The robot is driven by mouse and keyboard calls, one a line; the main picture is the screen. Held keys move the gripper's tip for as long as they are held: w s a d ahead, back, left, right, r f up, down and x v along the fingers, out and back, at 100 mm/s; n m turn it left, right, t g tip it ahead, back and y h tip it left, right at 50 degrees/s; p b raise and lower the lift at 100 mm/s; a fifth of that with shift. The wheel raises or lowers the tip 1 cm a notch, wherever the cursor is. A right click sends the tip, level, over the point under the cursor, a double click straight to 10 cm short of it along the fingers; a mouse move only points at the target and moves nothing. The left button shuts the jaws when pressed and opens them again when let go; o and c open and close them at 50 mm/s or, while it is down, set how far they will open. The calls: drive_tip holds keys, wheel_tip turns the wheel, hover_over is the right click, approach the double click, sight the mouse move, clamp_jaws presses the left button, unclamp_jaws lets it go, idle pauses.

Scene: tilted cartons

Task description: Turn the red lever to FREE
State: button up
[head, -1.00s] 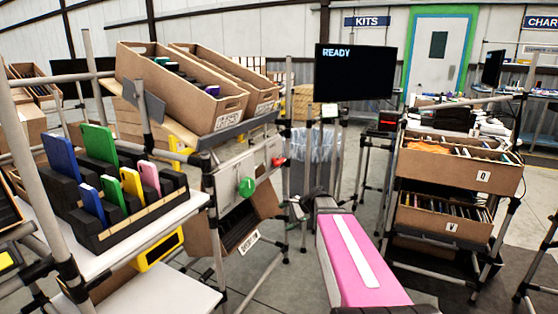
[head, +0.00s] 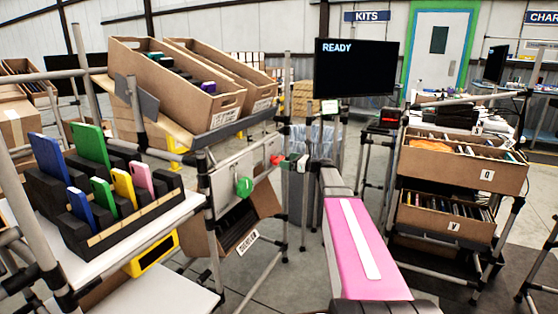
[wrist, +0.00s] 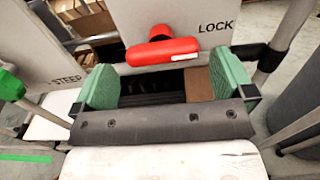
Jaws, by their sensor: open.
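The red lever (wrist: 165,50) lies nearly level on a pale panel in the wrist view, its round hub (wrist: 160,32) above the bar. The word LOCK (wrist: 214,25) is printed to its right; no FREE label is readable. In the head view the red lever (head: 277,161) is small at the panel's right side. My gripper (wrist: 155,78) is open, with a green pad to each side and the lever just beyond, between the pads' lines. It appears apart from the lever. In the head view my gripper (head: 299,162) is just right of the lever, partly unclear.
A green knob (head: 243,186) sits left of the lever on the rack, near a STEEP label (wrist: 66,80) in the wrist view. Tilted cartons (head: 180,85) rest above the panel. A rack post (wrist: 288,38) stands close to the right.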

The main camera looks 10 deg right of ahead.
sight(279, 158)
drive_tip(key=shift+x, duration=2.65)
drive_tip(key=c, duration=0.6)
drive_tip(key=shift+o, duration=0.2)
